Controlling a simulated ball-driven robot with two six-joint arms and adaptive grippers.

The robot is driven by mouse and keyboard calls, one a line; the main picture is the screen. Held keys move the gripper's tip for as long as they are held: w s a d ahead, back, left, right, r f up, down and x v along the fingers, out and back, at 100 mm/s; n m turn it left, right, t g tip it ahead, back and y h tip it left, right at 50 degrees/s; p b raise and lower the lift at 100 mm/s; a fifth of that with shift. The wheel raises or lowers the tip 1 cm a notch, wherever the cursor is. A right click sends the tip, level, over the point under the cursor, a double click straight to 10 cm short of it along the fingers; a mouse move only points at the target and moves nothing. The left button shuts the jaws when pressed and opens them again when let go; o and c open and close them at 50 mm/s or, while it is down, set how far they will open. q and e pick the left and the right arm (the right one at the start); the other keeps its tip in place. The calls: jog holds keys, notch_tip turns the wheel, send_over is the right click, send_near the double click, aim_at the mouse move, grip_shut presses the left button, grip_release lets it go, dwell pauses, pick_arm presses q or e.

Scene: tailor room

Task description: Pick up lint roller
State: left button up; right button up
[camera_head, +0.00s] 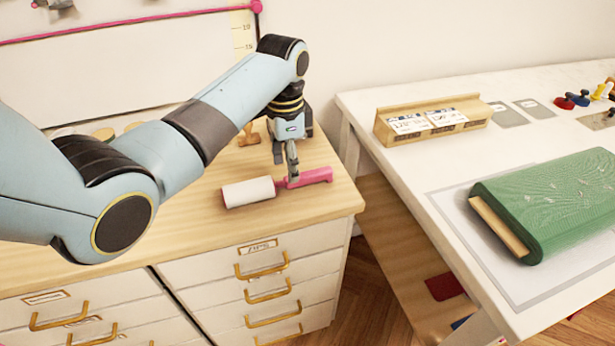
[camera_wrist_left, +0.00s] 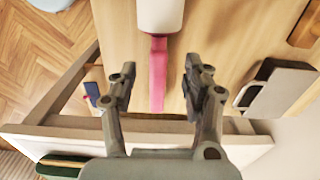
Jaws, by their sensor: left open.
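The lint roller lies on the wooden top of the drawer cabinet, with a white roll (camera_head: 248,191) at its left end and a pink handle (camera_head: 308,177) at its right. My left gripper (camera_head: 292,172) points down over the handle near where it meets the roll. In the left wrist view the gripper (camera_wrist_left: 155,88) is open, and the pink handle (camera_wrist_left: 158,75) lies between the lines of its two fingers, nearer the left one. The white roll (camera_wrist_left: 160,14) shows at the top of that view. I cannot tell whether the fingertips touch the cabinet top. My right gripper is not in view.
The cabinet (camera_head: 330,198) ends just right of the handle. A white table (camera_head: 390,165) stands to the right, bearing a wooden holder (camera_head: 434,120) and a green fabric bolt (camera_head: 550,200). A small wooden object (camera_head: 248,137) stands behind the gripper.

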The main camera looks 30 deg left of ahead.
aim_at(303, 180)
pick_arm(q)
jog(key=f, duration=0.5)
jog(key=shift+w+d, duration=0.1)
jog(key=shift+d, duration=0.15)
jog(key=shift+r, duration=0.1)
grip_shut()
